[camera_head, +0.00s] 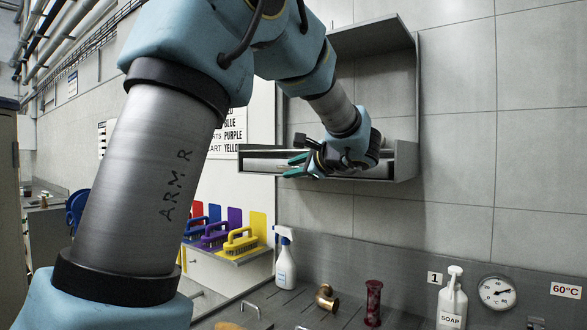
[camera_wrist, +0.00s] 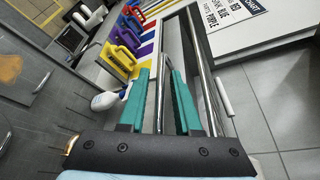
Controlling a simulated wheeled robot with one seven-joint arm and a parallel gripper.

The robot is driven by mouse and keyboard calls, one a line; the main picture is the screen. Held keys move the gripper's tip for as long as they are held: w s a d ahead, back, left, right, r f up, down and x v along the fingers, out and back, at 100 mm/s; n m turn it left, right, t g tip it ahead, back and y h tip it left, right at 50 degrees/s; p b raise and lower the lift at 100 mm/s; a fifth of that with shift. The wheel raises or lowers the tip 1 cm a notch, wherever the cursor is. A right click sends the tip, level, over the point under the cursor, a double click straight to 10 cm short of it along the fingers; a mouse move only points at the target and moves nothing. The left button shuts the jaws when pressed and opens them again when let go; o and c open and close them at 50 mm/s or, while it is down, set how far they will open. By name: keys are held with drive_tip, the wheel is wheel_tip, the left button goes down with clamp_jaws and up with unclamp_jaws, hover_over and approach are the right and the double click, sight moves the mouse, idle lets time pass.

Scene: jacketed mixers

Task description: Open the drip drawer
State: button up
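A grey metal wall unit (camera_head: 405,160) has an upright back, a top panel and a low box-like lower part, which I take to hold the drip drawer. My gripper (camera_head: 297,164) is at the front of this lower part. In the wrist view its two green fingers (camera_wrist: 161,75) are apart, with a thin metal bar (camera_wrist: 160,95) running between them. Gaps show on both sides of the bar. A wider shiny rail (camera_wrist: 206,75) runs to the right of the fingers. I cannot tell how far the drawer is out, as my arm hides part of the front.
A spray bottle (camera_head: 285,258), a brass elbow (camera_head: 327,297), a red cylinder (camera_head: 373,302), a soap bottle (camera_head: 452,300) and a gauge (camera_head: 497,292) stand below the unit.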

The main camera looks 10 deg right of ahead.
clamp_jaws()
idle(1.1)
